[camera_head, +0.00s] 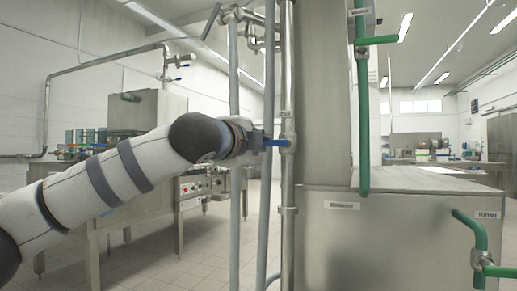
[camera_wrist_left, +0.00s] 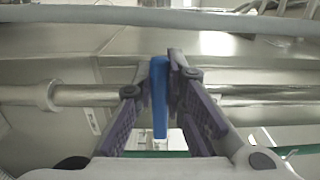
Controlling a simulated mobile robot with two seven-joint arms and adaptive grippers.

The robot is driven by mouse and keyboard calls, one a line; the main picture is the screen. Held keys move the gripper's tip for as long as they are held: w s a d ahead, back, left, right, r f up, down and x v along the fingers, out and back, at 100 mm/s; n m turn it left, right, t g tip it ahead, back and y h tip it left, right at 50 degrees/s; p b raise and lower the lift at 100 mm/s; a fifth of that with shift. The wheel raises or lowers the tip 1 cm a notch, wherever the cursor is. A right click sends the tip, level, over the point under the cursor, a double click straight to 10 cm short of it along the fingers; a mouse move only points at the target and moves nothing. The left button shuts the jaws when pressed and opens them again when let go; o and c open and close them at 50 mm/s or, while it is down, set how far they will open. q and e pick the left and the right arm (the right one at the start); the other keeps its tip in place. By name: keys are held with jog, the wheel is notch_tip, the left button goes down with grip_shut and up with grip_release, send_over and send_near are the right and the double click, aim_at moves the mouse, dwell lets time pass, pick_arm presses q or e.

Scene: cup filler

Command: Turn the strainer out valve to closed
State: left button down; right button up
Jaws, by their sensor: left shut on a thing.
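A blue valve handle (camera_head: 276,143) sticks out to the left from a vertical steel pipe (camera_head: 288,105), roughly at right angles to it. In the left wrist view the blue handle (camera_wrist_left: 159,100) lies across the pipe (camera_wrist_left: 85,95). My left gripper (camera_head: 264,142) is at the handle. In the left wrist view its purple-grey fingers (camera_wrist_left: 160,72) are shut on the handle, one on each side. No label naming this valve is readable. My right gripper is not in view.
Grey vertical pipes (camera_head: 234,85) stand close beside the left gripper. A large steel cabinet (camera_head: 395,240) stands to the right, with green pipes (camera_head: 363,120) and green-handled valves. A steel machine (camera_head: 148,112) stands behind my left arm. Tiled floor is open at lower left.

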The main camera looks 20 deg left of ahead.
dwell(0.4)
pick_arm(q)
jog(key=c, duration=1.6)
grip_release()
jog(key=s, duration=1.2)
jog(key=shift+a, duration=0.2)
